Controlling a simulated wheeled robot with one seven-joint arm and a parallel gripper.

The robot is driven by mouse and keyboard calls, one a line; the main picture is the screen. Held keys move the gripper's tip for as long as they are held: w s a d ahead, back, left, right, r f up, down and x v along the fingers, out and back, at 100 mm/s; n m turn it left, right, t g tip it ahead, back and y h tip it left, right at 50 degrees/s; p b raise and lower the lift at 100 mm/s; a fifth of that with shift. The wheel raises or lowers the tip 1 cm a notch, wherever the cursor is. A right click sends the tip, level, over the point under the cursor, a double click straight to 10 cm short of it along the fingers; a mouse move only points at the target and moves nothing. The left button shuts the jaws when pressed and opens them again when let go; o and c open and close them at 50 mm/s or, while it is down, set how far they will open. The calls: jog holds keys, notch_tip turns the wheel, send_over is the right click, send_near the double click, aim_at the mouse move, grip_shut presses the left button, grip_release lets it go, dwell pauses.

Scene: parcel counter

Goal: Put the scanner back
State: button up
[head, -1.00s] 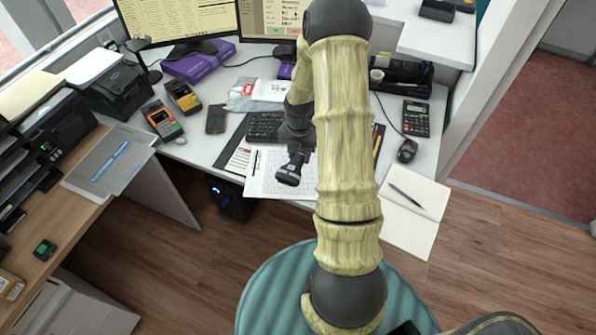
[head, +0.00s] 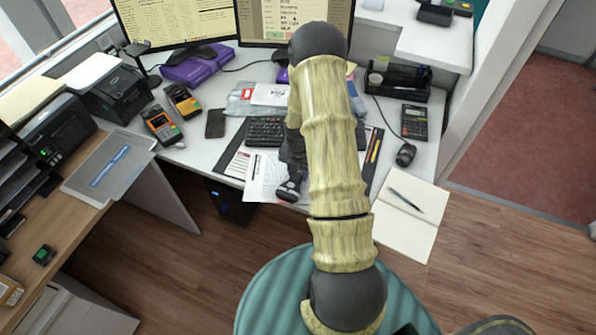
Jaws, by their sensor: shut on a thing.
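The scanner (head: 288,191), a small dark handheld device, is at the end of my arm over the front edge of the desk and the printed sheet. My gripper (head: 294,172) is dark, partly hidden by my own arm, and shut on the scanner. Its fingertips are too small and dark to make out clearly. A thin black stand (head: 139,48) with a small head is at the back left of the desk, beside the left monitor. I cannot tell whether it is the scanner's holder.
A keyboard (head: 265,131) and papers lie around the gripper. Two card terminals (head: 162,125) (head: 184,101) and a phone (head: 215,123) are to the left. A calculator (head: 414,122), mouse (head: 405,154) and open notebook (head: 411,215) are to the right. Two monitors stand behind.

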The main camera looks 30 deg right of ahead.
jog(key=o, duration=1.1)
notch_tip(320, 180, up, 12)
jog(key=shift+r, duration=0.1)
dwell(0.4)
